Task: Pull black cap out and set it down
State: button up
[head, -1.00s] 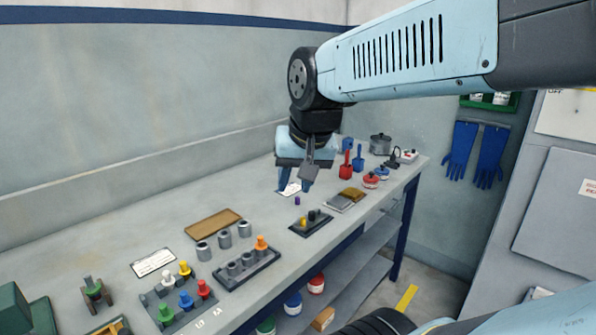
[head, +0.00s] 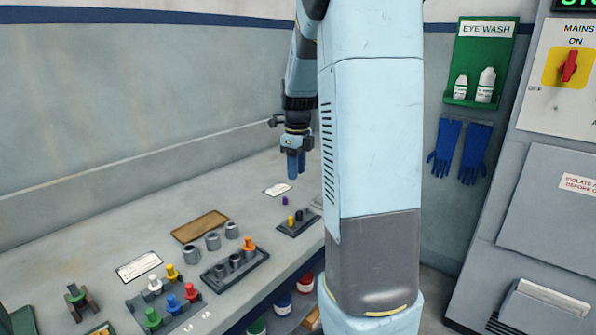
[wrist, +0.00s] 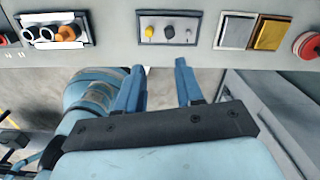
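The black cap (head: 299,215) stands on a small dark plate (head: 284,229) with a yellow peg (head: 291,221) beside it. In the wrist view the black cap (wrist: 169,32) sits between the yellow peg (wrist: 149,31) and a small grey part, beyond my fingertips. My gripper (head: 296,165) points down above the bench, higher than the plate and apart from it. In the wrist view its two blue fingers are spread, with nothing between them (wrist: 157,75).
A grey rack (head: 238,266) with an orange-topped piece stands left of the plate. Several grey cups (head: 213,241) stand behind it. A small purple piece (head: 285,201) stands just behind the plate. My arm hides the bench's right end.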

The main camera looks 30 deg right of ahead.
aim_at(299, 212)
jog(key=f, duration=0.5)
jog(key=d+f+m, duration=0.1)
jog(key=f, duration=0.4)
jog(key=w+f+m, duration=0.1)
jog(key=f, duration=0.4)
jog(key=shift+w+d+f, duration=0.1)
jog(key=shift+d+f, duration=0.2)
jog(key=shift+d, duration=0.1)
grip_shut()
jog(key=shift+c, duration=1.7)
grip_release()
grip_shut()
jog(key=shift+r, duration=0.25)
jog(key=shift+r, duration=1.85)
